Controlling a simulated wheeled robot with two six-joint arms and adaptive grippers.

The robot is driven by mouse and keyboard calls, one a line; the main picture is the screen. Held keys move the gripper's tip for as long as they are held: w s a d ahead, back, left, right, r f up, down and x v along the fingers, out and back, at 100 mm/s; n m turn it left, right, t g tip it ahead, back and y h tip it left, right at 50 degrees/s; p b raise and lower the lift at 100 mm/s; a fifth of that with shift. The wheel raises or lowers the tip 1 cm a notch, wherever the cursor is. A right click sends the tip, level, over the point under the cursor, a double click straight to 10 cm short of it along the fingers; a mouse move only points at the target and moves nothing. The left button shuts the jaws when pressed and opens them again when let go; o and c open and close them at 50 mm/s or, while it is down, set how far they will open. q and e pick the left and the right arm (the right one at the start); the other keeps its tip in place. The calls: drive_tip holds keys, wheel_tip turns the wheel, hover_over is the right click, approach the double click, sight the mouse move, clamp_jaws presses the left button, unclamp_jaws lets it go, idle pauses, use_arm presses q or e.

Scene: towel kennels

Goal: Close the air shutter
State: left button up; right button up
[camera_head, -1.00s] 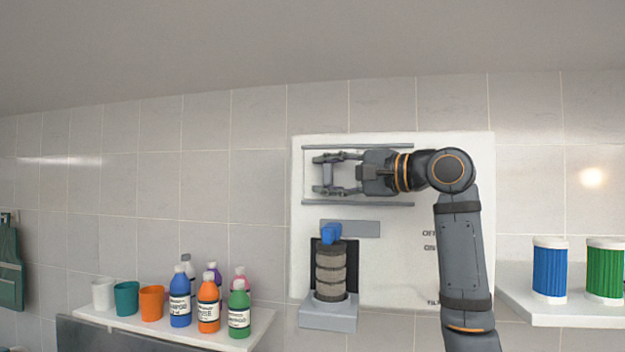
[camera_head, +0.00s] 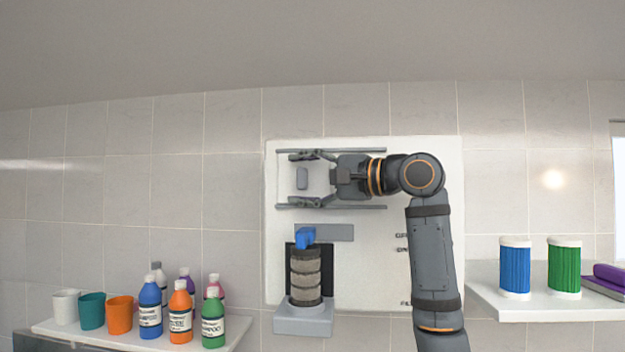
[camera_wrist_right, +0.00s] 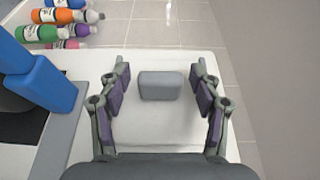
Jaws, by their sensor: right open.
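A white wall panel (camera_head: 430,270) carries two horizontal grey rails, an upper one (camera_head: 365,150) and a lower one (camera_head: 365,207). A small grey block-shaped handle (camera_head: 302,179) sits between the rails near their left end. My right gripper (camera_head: 298,180) reaches in from the right. Its fingers are spread wide, one above and one below the handle, with gaps on both sides. In the right wrist view the handle (camera_wrist_right: 160,86) stands centred between the open fingers, untouched. My left gripper is out of view.
Below the rails are a grey plate (camera_head: 335,233), a blue lever (camera_head: 305,238) and a ribbed filter cylinder (camera_head: 305,275) in a grey holder. A left shelf (camera_head: 100,338) holds cups and bottles. A right shelf (camera_head: 545,314) holds blue and green cylinders.

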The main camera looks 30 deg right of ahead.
drive_tip(key=v, duration=1.1)
drive_tip(key=shift+s, duration=0.25)
drive_tip(key=shift+w, duration=0.1)
drive_tip(key=shift+d, duration=0.15)
